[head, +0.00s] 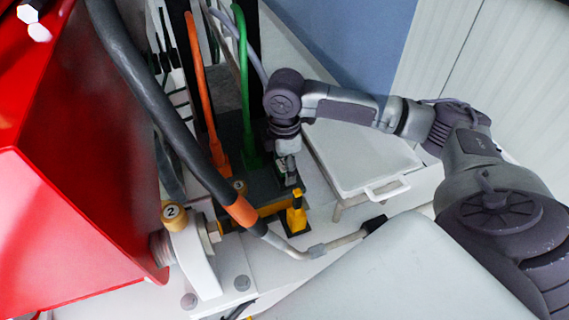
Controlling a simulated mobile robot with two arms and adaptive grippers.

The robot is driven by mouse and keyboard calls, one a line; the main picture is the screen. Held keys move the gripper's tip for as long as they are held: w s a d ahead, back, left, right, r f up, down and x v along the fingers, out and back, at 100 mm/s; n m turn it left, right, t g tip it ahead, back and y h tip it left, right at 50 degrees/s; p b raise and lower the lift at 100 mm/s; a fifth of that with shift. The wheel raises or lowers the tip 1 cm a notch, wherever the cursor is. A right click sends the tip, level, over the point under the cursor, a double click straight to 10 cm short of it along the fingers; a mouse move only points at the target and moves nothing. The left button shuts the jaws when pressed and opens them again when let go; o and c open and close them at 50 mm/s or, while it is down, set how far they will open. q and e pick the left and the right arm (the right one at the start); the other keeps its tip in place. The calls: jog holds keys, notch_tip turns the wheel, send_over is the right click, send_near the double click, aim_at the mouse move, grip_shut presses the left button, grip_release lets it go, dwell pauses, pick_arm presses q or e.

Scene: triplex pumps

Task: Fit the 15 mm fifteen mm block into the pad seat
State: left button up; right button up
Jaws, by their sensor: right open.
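My right gripper (290,172) comes in from the right and points down over the dark block-like area beside the green upright piece. It is small in the picture, and its fingertips are hard to separate from the dark parts below. It is open. I cannot make out which piece is the fifteen mm block, nor any size marking on one. The pad seat cannot be told apart either. A yellow piece (297,216) on a small black base stands just below the gripper in the picture. My left gripper is not in view.
A red housing (75,190) fills the left. A thick dark hose (165,105) with an orange band runs diagonally past the work spot. Orange (201,90) and green (244,85) uprights stand behind. A white tray (388,188) with a handle lies right of the gripper.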

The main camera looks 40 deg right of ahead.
jog(key=shift+r, duration=0.2)
notch_tip(320, 180, up, 12)
jog(key=b, duration=0.3)
jog(key=shift+f, duration=0.1)
dwell(0.4)
